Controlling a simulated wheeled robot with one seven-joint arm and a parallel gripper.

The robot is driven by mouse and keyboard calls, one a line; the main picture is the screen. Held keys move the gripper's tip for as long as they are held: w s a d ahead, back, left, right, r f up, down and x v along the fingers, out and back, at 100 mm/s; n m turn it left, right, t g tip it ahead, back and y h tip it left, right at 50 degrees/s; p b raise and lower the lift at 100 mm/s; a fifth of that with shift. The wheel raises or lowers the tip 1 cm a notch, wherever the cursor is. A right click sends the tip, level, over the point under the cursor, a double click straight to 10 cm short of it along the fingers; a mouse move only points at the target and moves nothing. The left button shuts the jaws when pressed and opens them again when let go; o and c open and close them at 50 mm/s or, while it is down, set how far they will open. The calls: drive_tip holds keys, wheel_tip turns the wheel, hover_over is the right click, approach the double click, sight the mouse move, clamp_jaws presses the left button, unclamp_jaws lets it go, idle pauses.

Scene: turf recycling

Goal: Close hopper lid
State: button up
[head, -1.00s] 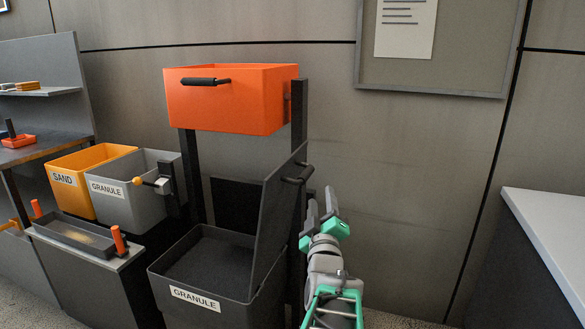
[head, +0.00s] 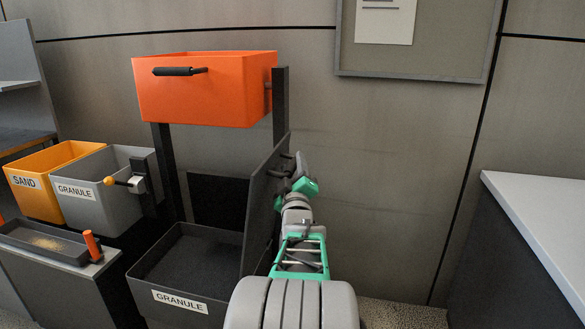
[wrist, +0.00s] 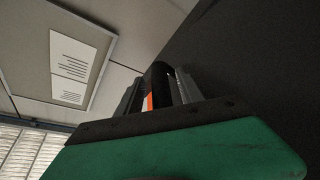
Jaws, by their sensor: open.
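The dark grey hopper (head: 140,290) labelled GRANULE stands on the floor below the orange bin. Its lid (head: 260,215) is open, standing steeply upright along the hopper's right side. My gripper (head: 293,171) is at the lid's upper outer side, by its black handle, which it partly hides. In the wrist view, my gripper (wrist: 158,88) is open, with a black rounded bar (wrist: 158,76), apparently the handle, between its fingers. I cannot tell whether the fingers touch it. The lid's dark face seems to fill the right of the wrist view.
The orange bin (head: 205,95) sits on dark posts above the hopper. A yellow SAND bin (head: 50,200) and a grey GRANULE bin (head: 95,210) stand at left. A white-topped counter (head: 545,215) is at right.

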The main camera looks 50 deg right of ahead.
clamp_jaws()
idle(0.3)
idle(1.1)
